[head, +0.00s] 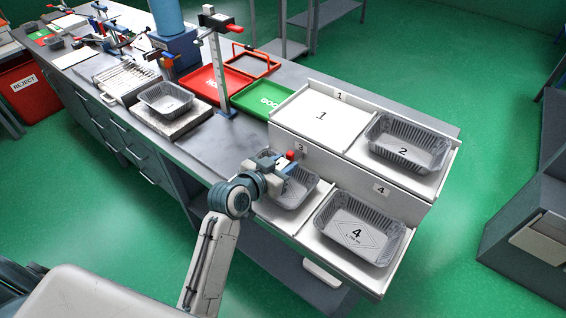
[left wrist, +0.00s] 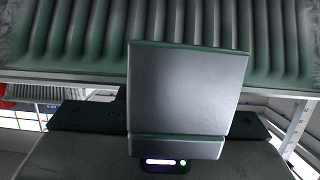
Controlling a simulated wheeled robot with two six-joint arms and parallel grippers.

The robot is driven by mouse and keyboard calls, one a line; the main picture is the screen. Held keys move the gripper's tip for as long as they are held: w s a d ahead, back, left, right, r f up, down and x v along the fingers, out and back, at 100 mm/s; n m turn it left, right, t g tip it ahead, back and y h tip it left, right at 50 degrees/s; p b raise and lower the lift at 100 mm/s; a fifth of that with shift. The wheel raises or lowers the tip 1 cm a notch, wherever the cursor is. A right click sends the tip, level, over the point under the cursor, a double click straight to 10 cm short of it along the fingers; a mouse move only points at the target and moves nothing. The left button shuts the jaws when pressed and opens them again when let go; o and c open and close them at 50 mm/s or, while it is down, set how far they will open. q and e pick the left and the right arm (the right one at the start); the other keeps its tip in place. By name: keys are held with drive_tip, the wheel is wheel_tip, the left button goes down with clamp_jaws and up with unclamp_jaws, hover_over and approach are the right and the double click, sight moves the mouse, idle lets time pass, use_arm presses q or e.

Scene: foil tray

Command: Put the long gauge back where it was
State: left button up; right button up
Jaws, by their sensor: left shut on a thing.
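My left gripper (head: 279,171) is over the foil tray (head: 297,192) at place 3 of the white stand. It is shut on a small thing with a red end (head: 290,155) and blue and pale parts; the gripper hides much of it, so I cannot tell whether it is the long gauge. A tall upright gauge (head: 217,70) with a marked scale and a red piece near its top stands on the bench beside the red tray. My right gripper is out of view.
Place 1 (head: 321,117) is bare. Foil trays stand at place 2 (head: 407,146) and place 4 (head: 358,232). Another foil tray (head: 165,98) sits on a grey slab. The red tray (head: 207,82) and green tray (head: 262,100) lie behind. Several red-and-blue tools stand further left.

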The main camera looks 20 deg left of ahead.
use_arm(q)
drive_tip(key=shift+f, duration=0.25)
drive_tip(key=o, duration=1)
drive_tip(key=shift+o, duration=0.2)
